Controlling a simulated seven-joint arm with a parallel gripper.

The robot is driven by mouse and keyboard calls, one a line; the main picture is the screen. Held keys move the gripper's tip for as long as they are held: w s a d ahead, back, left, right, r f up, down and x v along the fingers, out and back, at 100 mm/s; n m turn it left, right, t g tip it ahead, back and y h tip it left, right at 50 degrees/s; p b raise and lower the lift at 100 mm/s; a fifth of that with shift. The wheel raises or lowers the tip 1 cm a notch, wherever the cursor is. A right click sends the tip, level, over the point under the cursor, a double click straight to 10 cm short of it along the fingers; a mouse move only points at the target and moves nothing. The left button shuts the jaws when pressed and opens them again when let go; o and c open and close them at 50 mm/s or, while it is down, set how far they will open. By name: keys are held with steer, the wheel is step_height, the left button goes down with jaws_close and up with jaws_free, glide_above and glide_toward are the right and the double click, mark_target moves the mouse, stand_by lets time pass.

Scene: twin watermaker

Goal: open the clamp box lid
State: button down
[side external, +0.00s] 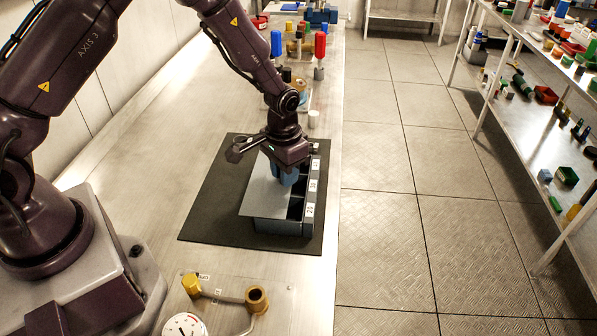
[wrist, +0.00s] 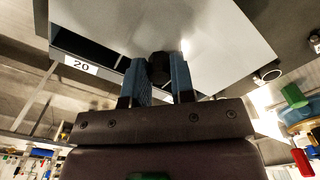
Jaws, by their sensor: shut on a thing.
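The clamp box (side external: 283,228) is a blue-grey box with dark open compartments along its right side and white number labels on its right rim. Its lid (side external: 262,198) is a flat light grey panel over the left part of the box, with its left edge overhanging. In the wrist view the lid (wrist: 225,35) fills the top, and a "20" label (wrist: 81,65) shows on the box rim. My gripper (side external: 285,176) is over the lid, pointing down. In the wrist view its blue fingers (wrist: 160,75) are shut on a dark knob (wrist: 159,66) at the lid.
The box stands on a black mat (side external: 212,215) on the metal bench. A fixture with a brass pipe (side external: 225,297) and a gauge (side external: 184,326) is in front. Bottles, including a red one (side external: 320,45), stand behind. Bare bench lies left of the mat.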

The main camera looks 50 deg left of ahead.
mark_target(260, 179)
steer(key=s+a, duration=0.4)
steer(key=shift+w, duration=0.1)
steer(key=c, duration=1)
jaws_free()
steer(key=shift+o, duration=0.2)
step_height(260, 179, up, 13)
